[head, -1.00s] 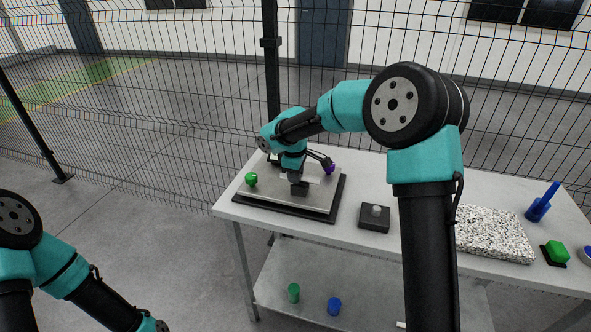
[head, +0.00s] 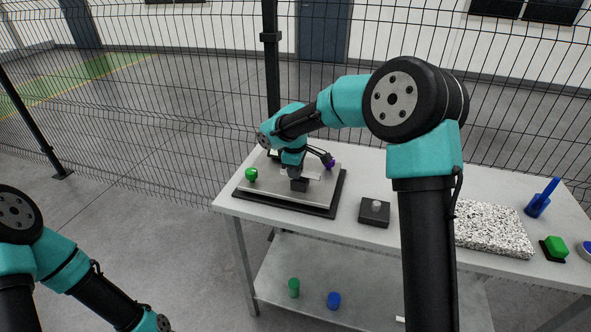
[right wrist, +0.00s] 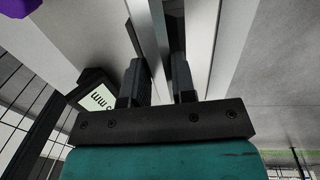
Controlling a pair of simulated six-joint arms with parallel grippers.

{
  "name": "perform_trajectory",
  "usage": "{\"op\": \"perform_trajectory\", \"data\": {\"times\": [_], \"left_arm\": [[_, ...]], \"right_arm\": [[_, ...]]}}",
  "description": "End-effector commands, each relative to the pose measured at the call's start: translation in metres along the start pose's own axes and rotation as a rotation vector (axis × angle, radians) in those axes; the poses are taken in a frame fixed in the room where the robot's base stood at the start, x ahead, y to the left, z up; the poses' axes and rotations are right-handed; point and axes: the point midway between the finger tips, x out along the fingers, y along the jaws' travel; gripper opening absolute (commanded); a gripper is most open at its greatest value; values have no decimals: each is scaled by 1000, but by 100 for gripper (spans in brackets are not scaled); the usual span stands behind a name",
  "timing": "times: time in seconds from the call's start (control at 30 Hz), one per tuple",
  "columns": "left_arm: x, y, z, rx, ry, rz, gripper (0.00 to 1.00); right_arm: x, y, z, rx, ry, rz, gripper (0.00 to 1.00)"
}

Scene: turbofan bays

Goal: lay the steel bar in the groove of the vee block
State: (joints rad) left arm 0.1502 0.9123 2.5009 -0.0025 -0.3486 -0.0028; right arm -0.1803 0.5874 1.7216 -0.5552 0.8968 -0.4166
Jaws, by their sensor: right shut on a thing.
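My right gripper (head: 299,185) is over the grey plate on the left part of the table, pointing down. In the right wrist view its two dark fingers (right wrist: 158,85) are shut on a narrow grey bar, which looks like the steel bar (right wrist: 152,35); it runs away between the fingertips. In the head view the bar is mostly hidden by the gripper. I cannot clearly make out the vee block or its groove; pale surfaces lie on both sides of the fingers in the wrist view. My left arm is at lower left in the head view; its gripper is out of frame.
The grey plate (head: 262,190) has a green knob (head: 251,174) and a purple knob (head: 329,163). A small display marked mm (right wrist: 98,97) is close beside the gripper. A dark block (head: 374,212), speckled slab (head: 492,230), blue stand (head: 540,200) and green button (head: 556,248) stand rightward.

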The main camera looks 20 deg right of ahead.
Motion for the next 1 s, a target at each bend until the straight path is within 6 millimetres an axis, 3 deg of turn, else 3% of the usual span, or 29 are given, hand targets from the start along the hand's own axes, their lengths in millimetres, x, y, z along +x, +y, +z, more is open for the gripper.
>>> {"op": "perform_trajectory", "data": {"times": [0.97, 1.0], "left_arm": [[0, 0, 0, 0, 0, 0, 79], [0, 0, 0, 0, 0, 0, 79]], "right_arm": [[7, -1, 0, 0, 0, 0, 0], [7, -1, 0, 0, 0, -1, 28]]}}
